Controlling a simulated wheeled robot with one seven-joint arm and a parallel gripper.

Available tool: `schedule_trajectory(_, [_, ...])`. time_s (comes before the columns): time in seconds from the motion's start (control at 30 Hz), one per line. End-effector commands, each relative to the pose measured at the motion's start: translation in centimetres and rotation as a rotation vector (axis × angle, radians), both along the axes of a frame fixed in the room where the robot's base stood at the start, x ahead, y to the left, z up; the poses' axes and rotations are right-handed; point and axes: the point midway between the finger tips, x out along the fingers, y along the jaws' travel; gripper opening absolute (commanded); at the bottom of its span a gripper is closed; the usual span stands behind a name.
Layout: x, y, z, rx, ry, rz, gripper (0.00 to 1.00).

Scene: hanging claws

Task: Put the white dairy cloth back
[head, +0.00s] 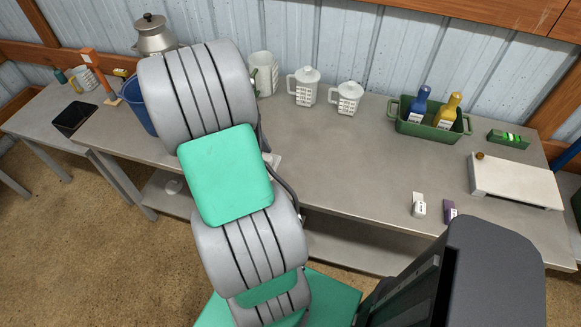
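I cannot make out a white dairy cloth for certain. A pale patch (273,160) shows on the bench just right of my arm, mostly hidden behind it. A small white item (173,185) is on the lower shelf at the left, too small to identify. My grey and green arm fills the centre-left of the view and hides part of the bench behind it. My gripper is not in view, so its state does not show.
The long grey bench (345,160) holds white jugs (304,87), a green caddy (429,119) with two bottles, a white raised board (515,182), and small white (419,206) and purple (450,211) items. A blue bucket (137,105) stands left. The bench middle is clear.

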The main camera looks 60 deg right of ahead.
Motion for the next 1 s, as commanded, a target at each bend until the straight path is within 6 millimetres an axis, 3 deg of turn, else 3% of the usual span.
schedule_trajectory(0.27, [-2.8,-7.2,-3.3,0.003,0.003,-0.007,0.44])
schedule_trajectory(0.43, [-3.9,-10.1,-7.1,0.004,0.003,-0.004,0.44])
schedule_trajectory(0.67, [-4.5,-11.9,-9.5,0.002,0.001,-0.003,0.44])
schedule_trajectory(0.8, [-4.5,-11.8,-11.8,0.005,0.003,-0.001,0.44])
schedule_trajectory(1.0, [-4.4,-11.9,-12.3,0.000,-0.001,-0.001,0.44])
